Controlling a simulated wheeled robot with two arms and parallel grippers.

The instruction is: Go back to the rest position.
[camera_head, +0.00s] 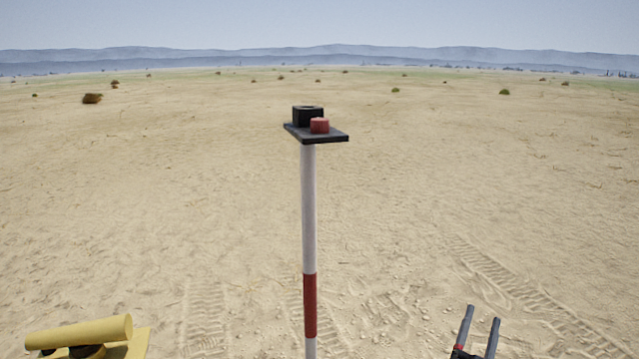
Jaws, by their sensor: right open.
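My right gripper (482,314) shows at the bottom right of the head view. Its two dark fingers point up and stand apart with nothing between them. It is well clear of the pole in the middle. My left gripper is not in the picture.
A white and red pole (309,220) stands upright in the middle. Its small black platform (334,138) bears a black block (307,116) and a red cylinder (320,125). A yellow cylinder on a yellow base (80,333) is at bottom left. Open sand with tyre tracks surrounds them.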

